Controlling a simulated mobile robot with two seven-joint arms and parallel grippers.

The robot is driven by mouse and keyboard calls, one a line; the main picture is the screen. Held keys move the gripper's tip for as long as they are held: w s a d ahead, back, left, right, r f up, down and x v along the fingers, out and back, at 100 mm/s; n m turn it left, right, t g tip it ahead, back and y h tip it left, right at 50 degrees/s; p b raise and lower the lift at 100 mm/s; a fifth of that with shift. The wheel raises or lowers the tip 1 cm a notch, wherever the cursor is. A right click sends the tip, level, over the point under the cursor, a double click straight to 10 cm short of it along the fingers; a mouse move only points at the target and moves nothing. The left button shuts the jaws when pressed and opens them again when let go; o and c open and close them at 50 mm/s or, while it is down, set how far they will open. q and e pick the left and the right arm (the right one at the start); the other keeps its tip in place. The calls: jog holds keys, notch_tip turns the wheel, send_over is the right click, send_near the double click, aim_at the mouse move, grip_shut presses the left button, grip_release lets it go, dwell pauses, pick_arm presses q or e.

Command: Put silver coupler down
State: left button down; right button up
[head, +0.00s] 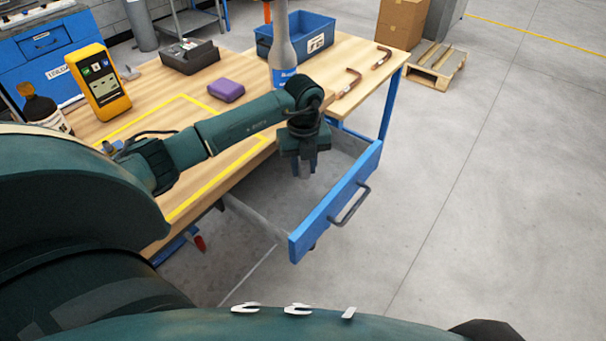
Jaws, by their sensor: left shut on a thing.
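My left gripper (304,167) points down over the open drawer (342,203) of the workbench. It is shut on the silver coupler (305,171), a small grey piece showing between and just below the fingertips. The coupler is inside the drawer's outline in the head view. I cannot tell whether it touches the drawer floor. My right gripper is not in view.
The drawer floor around the gripper looks clear.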

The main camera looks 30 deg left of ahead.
aim_at(304, 185)
pick_arm(q)
jog(key=shift+f, duration=1.85)
jog(key=c, duration=1.1)
grip_release()
jog(key=shift+f, duration=0.15)
notch_tip(304, 185, up, 12)
jog(key=shift+r, duration=0.2)
